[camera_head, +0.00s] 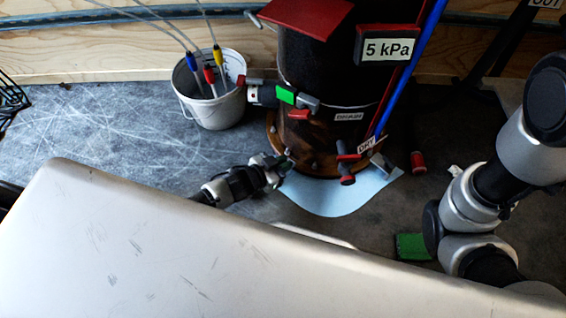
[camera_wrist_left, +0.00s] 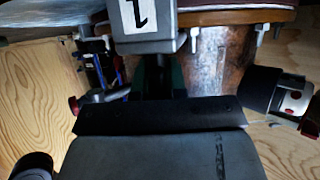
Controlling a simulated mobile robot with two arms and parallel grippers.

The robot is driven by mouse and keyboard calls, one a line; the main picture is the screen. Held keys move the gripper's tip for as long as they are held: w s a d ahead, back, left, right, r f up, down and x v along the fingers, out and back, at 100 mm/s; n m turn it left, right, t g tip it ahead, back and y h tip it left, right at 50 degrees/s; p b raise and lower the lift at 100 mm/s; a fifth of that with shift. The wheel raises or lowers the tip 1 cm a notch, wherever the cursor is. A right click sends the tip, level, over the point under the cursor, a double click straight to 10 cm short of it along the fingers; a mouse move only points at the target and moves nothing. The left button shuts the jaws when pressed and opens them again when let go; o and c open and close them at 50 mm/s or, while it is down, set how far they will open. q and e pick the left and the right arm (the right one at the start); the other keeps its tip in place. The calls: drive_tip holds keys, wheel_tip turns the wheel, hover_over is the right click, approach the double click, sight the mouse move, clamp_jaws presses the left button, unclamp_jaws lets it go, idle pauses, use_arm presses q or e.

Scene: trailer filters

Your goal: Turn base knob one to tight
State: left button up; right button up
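The dark filter vessel (camera_head: 320,75) stands upright on a round rusty-brown base (camera_head: 315,160) with small fasteners around its rim. My left gripper (camera_head: 284,163) is low at the left front of this base. In the left wrist view a grey block with a white label marked 1 (camera_wrist_left: 140,20), which looks like base knob one, is right in front of my left gripper (camera_wrist_left: 160,80). Its dark fingers with greenish sides reach up to the block. Whether they are closed on it is hidden. My right arm shows at the right; its gripper is out of view.
A white bucket (camera_head: 212,115) with coloured plugs stands left of the vessel. A valve with a green handle (camera_head: 286,95) sticks out from the vessel. A light blue sheet (camera_head: 330,200) lies under the base front. A green block (camera_head: 411,246) and a red piece (camera_head: 418,162) lie right.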

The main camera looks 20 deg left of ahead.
use_arm(q)
clamp_jaws()
